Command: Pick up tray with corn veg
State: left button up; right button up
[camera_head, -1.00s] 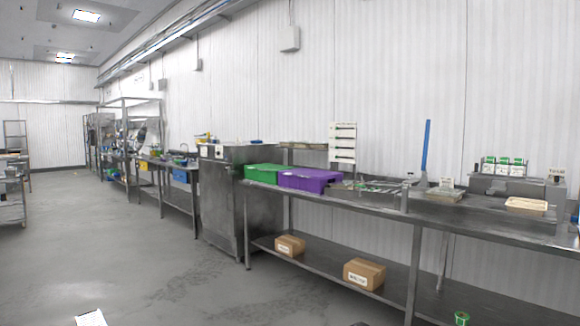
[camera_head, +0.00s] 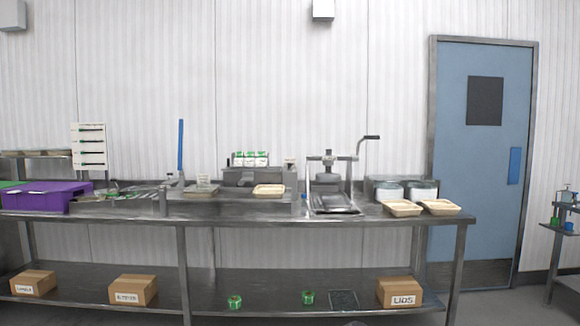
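Two pale beige trays stand side by side near the right end of the steel table: a left one (camera_head: 402,208) and a right one (camera_head: 440,207). A third beige tray (camera_head: 268,190) sits further left, in front of a grey unit. The trays are too small in view to tell their contents, so I cannot say which holds corn veg. Neither of my grippers is in view.
Boxes, including one marked LIDS (camera_head: 399,291), lie on the lower shelf. A blue door (camera_head: 483,150) stands right of the table.

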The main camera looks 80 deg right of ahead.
aim_at(436, 207)
jog(key=l+z, duration=0.2)
jog(key=z, duration=0.2)
jog(key=i+l+z, duration=0.1)
jog(key=z, duration=0.35)
jog(key=i+l+z, duration=0.1)
jog(key=z, duration=0.3)
jog(key=i+l+z, duration=0.2)
jog(key=z, duration=0.15)
jog(key=i+l+z, duration=0.45)
jog(key=z, duration=0.3)
jog(key=i+j+z, duration=0.1)
jog(key=i+z, duration=0.2)
jog(key=i, duration=1.35)
